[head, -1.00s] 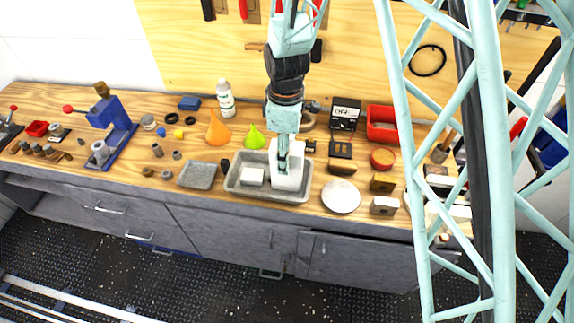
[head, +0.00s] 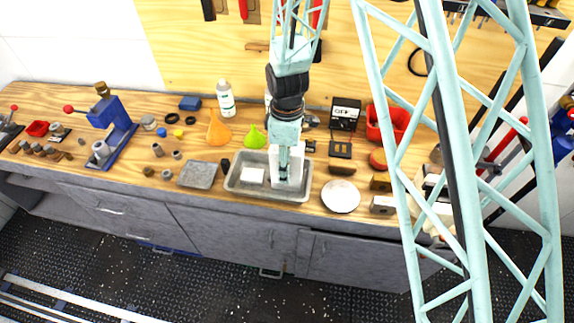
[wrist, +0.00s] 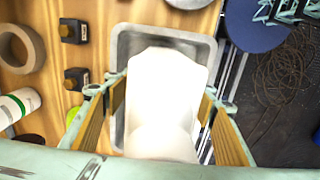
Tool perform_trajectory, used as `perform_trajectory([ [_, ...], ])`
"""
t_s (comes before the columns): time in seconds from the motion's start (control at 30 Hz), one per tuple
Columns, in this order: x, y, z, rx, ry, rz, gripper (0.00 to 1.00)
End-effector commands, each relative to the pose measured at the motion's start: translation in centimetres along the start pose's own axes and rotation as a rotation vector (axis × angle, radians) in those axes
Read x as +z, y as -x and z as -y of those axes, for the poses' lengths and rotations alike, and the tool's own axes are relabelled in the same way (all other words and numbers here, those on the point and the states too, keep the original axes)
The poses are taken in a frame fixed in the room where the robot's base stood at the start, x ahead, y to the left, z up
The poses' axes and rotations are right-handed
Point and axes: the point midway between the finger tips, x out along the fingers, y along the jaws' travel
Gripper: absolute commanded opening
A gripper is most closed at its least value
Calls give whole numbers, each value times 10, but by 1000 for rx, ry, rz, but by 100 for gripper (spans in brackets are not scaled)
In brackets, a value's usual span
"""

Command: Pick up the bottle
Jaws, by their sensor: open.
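A plain white, bottle-shaped object (head: 294,168) stands in a grey metal tray (head: 233,186) on the bench. My gripper (head: 284,177) is directly over it, partly covering it in the head view. In the wrist view the white object (wrist: 165,85) lies between the two spread fingers of my gripper (wrist: 165,108), which are open on either side of it. Whether the fingers touch it cannot be told. A second bottle, white with a green label (head: 225,98), stands at the back of the bench, apart from my gripper.
A small white block (head: 252,174) lies in the tray, left of the white object. A green funnel (head: 254,137) and an orange funnel (head: 218,130) stand behind. A white plate (head: 340,196) is to the right, a flat grey dish (head: 197,175) to the left.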

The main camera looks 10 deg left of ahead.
Motion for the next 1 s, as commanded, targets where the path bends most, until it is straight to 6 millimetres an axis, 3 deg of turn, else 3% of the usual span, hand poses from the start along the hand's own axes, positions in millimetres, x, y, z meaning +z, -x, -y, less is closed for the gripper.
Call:
perform_trajectory([
  [0.27,0,0,0,0,0,0,51],
  [0.67,0,0,0,0,0,0,17],
  [1.0,0,1,0,1,0,0,16],
])
